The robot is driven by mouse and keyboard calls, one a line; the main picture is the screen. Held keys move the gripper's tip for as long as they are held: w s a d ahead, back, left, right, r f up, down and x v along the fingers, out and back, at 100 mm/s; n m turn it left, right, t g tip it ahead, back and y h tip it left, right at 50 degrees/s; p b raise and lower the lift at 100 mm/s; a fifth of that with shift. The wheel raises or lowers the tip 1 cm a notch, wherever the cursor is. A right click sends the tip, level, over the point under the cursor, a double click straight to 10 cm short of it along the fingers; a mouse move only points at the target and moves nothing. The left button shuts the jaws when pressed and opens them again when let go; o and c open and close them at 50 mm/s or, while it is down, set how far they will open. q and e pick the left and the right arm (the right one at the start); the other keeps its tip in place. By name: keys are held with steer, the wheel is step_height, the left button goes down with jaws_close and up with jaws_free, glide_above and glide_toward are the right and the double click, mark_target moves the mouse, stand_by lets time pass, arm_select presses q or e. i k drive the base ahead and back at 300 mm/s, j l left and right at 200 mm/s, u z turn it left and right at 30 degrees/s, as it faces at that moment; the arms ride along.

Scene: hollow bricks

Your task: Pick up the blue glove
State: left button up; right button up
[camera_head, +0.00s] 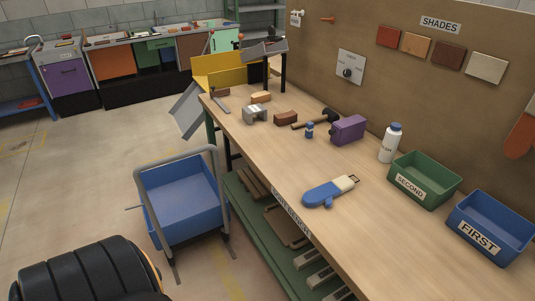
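The blue glove (320,194) lies flat on the wooden workbench (385,240), toward its near left edge. It has a cream cuff at its right end with a small dark loop. Nothing covers it. Neither of my grippers is in view.
A green bin (410,190) marked SECOND and a blue bin (472,241) marked FIRST stand right of the glove. A blue cart (182,201) stands left of the bench.

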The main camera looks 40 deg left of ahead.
mark_target(325, 193)
steer(key=u, duration=0.85)
